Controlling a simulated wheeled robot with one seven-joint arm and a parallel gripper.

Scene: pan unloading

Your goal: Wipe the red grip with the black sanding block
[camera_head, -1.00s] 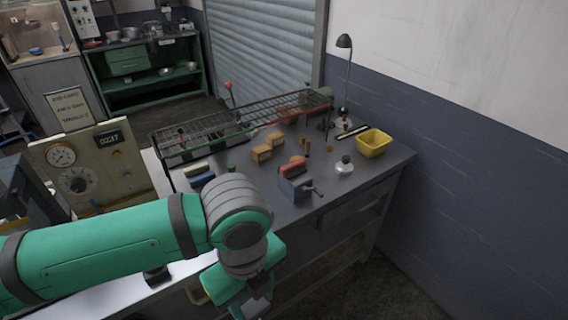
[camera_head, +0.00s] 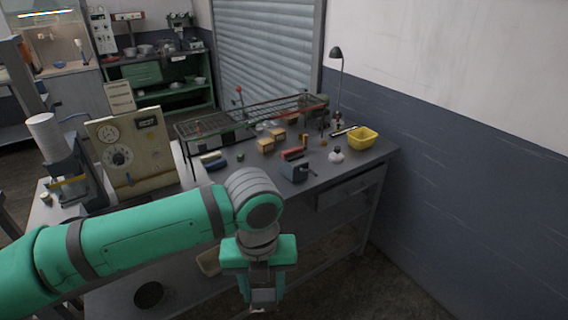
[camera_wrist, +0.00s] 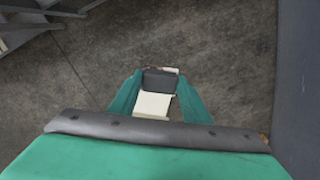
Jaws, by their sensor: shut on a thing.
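A red grip (camera_head: 293,153) sits at the top of a small blue-grey vise (camera_head: 296,172) on the workbench in the head view. My gripper (camera_head: 262,298) hangs pointing down in front of the bench, below the level of its top and well apart from the grip. In the wrist view my gripper (camera_wrist: 160,88) is shut on a dark block, which looks like the black sanding block (camera_wrist: 160,80). A cream-coloured surface shows beside the block. The red grip is not in the wrist view.
The grey workbench (camera_head: 345,170) carries a wire rack (camera_head: 255,115), a yellow bin (camera_head: 363,138), a desk lamp (camera_head: 336,52), wooden blocks (camera_head: 265,145) and a white knobbed item (camera_head: 336,156). A gauge panel (camera_head: 127,153) stands at left. Open floor lies below my gripper.

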